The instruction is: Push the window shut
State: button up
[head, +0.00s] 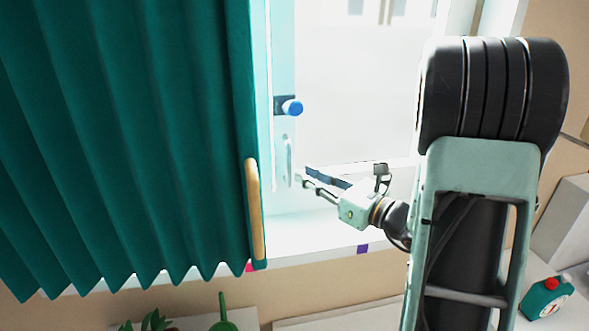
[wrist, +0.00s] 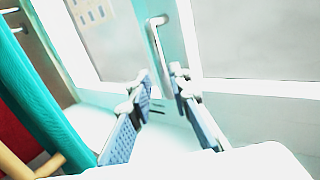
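The window's pale frame upright (head: 283,65) stands just right of the curtain in the head view, with bright glass to its right. A slim upright white handle (head: 288,160) is on its lower part and shows in the wrist view (wrist: 159,52). A blue knob (head: 292,108) is above the handle. My gripper (head: 305,179) is near the handle's lower end. In the wrist view my gripper (wrist: 160,78) has its two fingers apart, with the handle's lower end between or just beyond the tips. I cannot tell whether they touch it.
A pleated green curtain (head: 120,130) with a wooden bar (head: 255,210) hangs close left of my gripper. The white sill (head: 330,235) runs below, with a purple mark (head: 363,249). A green plant (head: 155,321) stands bottom left, a teal object (head: 546,298) bottom right.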

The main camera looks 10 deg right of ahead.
jog(key=v, duration=0.5)
dwell(0.3)
